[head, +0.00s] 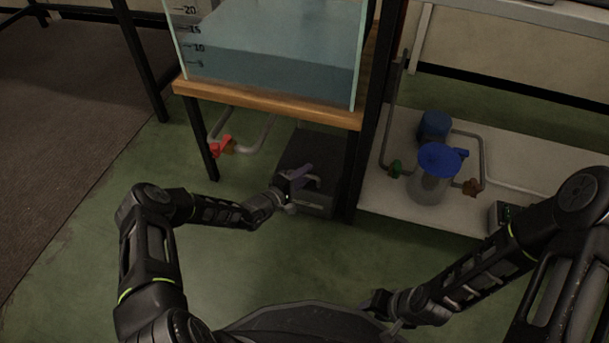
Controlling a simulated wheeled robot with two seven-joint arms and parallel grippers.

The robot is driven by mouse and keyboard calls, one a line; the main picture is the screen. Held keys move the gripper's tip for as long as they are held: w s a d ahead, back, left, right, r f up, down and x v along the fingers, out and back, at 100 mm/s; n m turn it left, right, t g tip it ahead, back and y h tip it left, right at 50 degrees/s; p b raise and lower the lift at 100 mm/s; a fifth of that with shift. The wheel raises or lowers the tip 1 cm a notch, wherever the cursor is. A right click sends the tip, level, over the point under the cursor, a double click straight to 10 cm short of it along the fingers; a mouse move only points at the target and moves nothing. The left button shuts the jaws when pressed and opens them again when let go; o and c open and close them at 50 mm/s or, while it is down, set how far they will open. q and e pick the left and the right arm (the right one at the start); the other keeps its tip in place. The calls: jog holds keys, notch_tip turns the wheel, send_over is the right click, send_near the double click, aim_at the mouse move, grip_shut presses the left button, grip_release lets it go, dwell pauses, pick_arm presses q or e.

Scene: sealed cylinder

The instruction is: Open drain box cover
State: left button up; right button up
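The drain box (322,148) is a dark box on the green floor, under the wooden shelf of the water tank. A grey handle-like piece shows at its front top, beside my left gripper. My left gripper (302,178) is at the box's front upper edge, with a purple-grey finger over it. Whether it touches or grips the cover is too small to tell. The cover looks closed, though the gripper hides part of it. My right gripper (392,318) is low at the bottom centre, away from the box, its fingers mostly hidden.
The water tank (270,50) stands on the wooden shelf (265,103). A red valve (220,147) is on the pipe left of the box. A black post (362,150) stands right of it. A blue-lidded cylinder (430,180) sits on the white platform (520,160) with pipes.

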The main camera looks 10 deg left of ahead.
pick_arm(q)
grip_shut()
dwell(1.2)
